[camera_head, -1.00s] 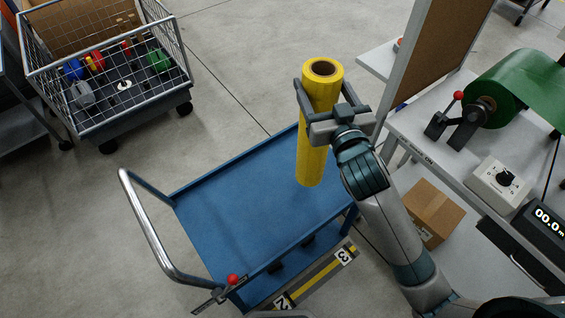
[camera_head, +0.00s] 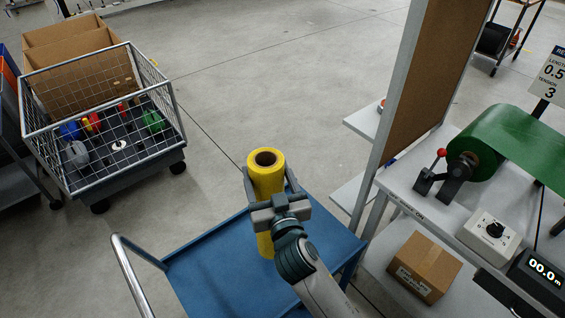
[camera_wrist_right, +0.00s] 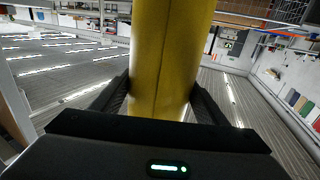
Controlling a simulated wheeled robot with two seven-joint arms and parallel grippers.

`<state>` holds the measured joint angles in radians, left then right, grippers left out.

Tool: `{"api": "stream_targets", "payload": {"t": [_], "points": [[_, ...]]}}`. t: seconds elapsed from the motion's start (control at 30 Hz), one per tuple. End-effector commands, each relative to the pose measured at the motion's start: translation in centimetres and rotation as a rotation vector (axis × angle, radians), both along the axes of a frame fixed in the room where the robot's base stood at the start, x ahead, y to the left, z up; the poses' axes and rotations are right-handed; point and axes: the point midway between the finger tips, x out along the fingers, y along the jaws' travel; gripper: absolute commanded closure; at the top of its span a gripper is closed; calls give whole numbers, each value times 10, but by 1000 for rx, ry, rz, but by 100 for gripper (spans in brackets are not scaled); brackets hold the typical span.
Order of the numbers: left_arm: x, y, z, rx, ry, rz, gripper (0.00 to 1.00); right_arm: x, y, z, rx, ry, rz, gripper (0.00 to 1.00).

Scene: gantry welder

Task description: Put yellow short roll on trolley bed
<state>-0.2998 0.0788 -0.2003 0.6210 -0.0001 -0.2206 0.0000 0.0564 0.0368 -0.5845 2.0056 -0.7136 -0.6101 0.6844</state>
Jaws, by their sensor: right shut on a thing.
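The yellow short roll (camera_head: 266,172) is upright, its open brown core facing up. My right gripper (camera_head: 267,188) is shut on it, with one finger on each side. In the right wrist view the yellow roll (camera_wrist_right: 172,60) stands between the two dark fingers. The blue trolley bed (camera_head: 205,262) lies below and around the roll in the head view. The roll's lower end is partly hidden by my gripper and arm, so I cannot tell whether it touches the bed. My left gripper is not in view.
A wire cart (camera_head: 100,130) with several coloured items stands at the left. The trolley's metal handle (camera_head: 130,275) rises at the front left. A workbench with a green roll (camera_head: 510,145) and a cardboard box (camera_head: 425,266) below it is at the right. The visible bed is clear.

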Motion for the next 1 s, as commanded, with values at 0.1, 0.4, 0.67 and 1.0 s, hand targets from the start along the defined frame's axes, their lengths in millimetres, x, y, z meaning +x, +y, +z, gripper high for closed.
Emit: {"api": "stream_targets", "payload": {"t": [0.1, 0.4, 0.67, 1.0], "points": [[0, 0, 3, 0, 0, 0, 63, 1, 10, 1, 3, -11, 1, 95], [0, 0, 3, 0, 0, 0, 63, 1, 15, -2, 3, -13, 2, 95], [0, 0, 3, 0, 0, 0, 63, 1, 15, -5, 2, -11, 1, 95], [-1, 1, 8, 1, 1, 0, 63, 1, 15, -36, 2, -9, 1, 95]]}}
